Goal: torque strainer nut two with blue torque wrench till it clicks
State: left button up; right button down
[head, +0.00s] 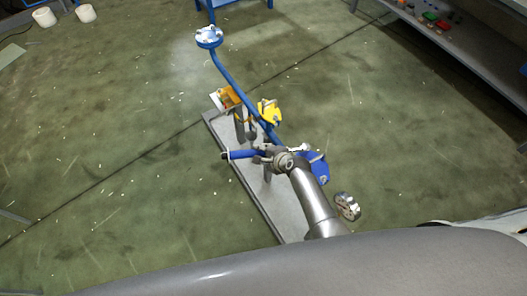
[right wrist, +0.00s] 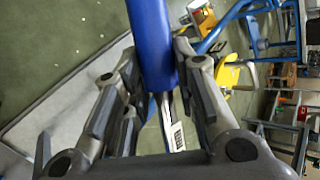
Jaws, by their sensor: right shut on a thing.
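My right gripper (head: 266,152) is shut on the blue handle of the torque wrench (head: 240,154), and the handle sticks out to the left of the fingers. In the right wrist view the blue torque wrench (right wrist: 150,42) runs up from between the fingers of the right gripper (right wrist: 160,98). A blue body (head: 314,170), possibly the strainer, sits just right of the gripper, partly hidden by my arm. Strainer nut two cannot be made out. Whether the wrench head is on a nut is hidden. My left gripper is not in view.
A blue pipe (head: 228,75) rises to a flange (head: 208,36). Yellow parts (head: 270,112) and a round gauge (head: 347,206) are close to the gripper. The rig stands on a grey base plate (head: 238,172). A shelf (head: 460,55) stands at upper right. The floor at left is mostly clear.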

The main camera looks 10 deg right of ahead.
jog(key=shift+s+d, duration=0.2)
jog(key=shift+d, duration=0.1)
jog(key=shift+s+a+n, duration=0.1)
jog(key=shift+a+n, duration=0.05)
jog(key=shift+n, duration=0.15)
jog(key=s+d+n+g+y+b, duration=0.5)
jog(key=s+n+g, duration=0.2)
jog(key=s+n, duration=0.3)
jog(key=shift+s+d+f+n+b, duration=0.2)
jog(key=shift+s+f+n+b, duration=0.15)
jog(key=shift+s, duration=1)
